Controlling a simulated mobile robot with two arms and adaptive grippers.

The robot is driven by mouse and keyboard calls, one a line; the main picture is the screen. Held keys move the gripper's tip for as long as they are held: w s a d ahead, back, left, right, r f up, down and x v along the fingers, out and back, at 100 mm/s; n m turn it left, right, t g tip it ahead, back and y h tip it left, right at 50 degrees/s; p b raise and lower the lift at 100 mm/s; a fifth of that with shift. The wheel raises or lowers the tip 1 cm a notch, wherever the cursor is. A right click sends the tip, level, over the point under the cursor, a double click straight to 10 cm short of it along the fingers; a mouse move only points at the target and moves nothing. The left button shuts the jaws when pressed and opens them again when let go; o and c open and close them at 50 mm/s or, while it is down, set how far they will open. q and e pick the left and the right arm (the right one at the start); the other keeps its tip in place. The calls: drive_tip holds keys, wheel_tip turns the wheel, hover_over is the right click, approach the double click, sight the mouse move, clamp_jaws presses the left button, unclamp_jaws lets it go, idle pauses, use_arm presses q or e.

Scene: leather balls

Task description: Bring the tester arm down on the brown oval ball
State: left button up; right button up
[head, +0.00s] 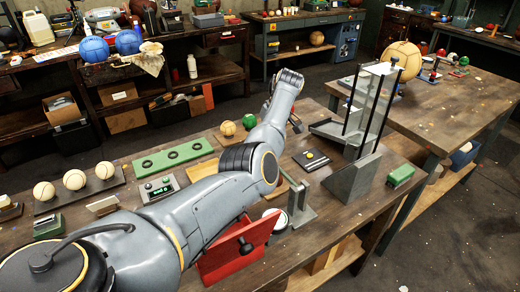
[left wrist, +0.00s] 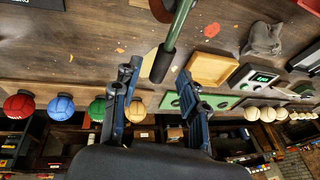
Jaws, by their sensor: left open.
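My left gripper (left wrist: 157,72) is open in the left wrist view, with one finger on each side of a green rod (left wrist: 180,22) that ends in a dark grey grip (left wrist: 163,62). This looks like the tester arm. The grip lies between the fingertips, and I cannot tell whether they touch it. A brown rounded shape (left wrist: 148,38) shows partly beside the rod; I cannot tell whether it is the brown oval ball. In the head view, my left arm crosses the bench and hides most of the gripper and the tester. My right gripper is not in view.
A tan ball (head: 227,128) and a green ball (head: 249,121) sit near a green tray with holes (head: 173,158). Pale balls (head: 75,180) line a board at left. A tall rail stand (head: 352,178) and a red panel (head: 235,252) flank my arm. Another table (head: 455,95) stands right.

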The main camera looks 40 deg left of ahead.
use_arm(q)
drive_tip(key=v, duration=0.6)
drive_tip(key=shift+r, duration=0.25)
drive_tip(key=shift+d+r, duration=0.1)
